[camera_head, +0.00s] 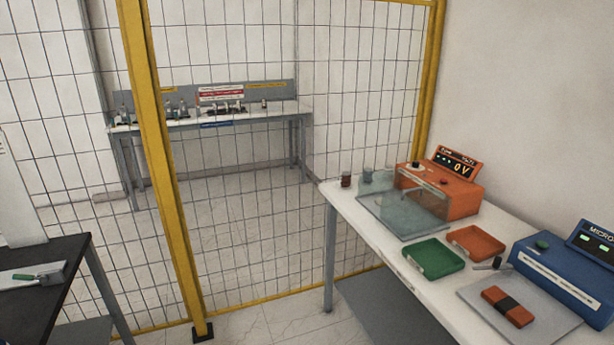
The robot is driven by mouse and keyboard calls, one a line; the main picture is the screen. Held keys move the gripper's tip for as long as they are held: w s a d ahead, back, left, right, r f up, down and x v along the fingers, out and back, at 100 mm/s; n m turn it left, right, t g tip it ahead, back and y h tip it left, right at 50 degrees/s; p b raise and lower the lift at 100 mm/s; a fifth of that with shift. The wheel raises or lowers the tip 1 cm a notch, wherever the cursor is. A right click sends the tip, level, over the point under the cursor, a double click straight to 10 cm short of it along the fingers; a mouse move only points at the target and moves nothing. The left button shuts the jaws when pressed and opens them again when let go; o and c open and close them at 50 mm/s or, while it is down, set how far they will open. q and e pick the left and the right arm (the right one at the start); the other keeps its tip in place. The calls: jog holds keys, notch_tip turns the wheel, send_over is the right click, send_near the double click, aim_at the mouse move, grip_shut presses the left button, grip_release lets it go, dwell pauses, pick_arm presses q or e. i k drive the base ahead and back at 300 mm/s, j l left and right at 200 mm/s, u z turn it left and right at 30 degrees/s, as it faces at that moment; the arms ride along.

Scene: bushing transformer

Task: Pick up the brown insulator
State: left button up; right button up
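A small dark brown cylinder that looks like the brown insulator (346,180) stands upright at the far left corner of the white table (352,209). It is left of a clear box-like cover (405,204) and apart from it. Neither of my grippers is in view.
An orange meter (447,193) reading 0 V stands behind the cover. A yellow-framed mesh fence (160,150) stands behind. A dark table (40,310) is at left.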

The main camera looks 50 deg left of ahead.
aim_at(345, 175)
jog(key=u, duration=1.3)
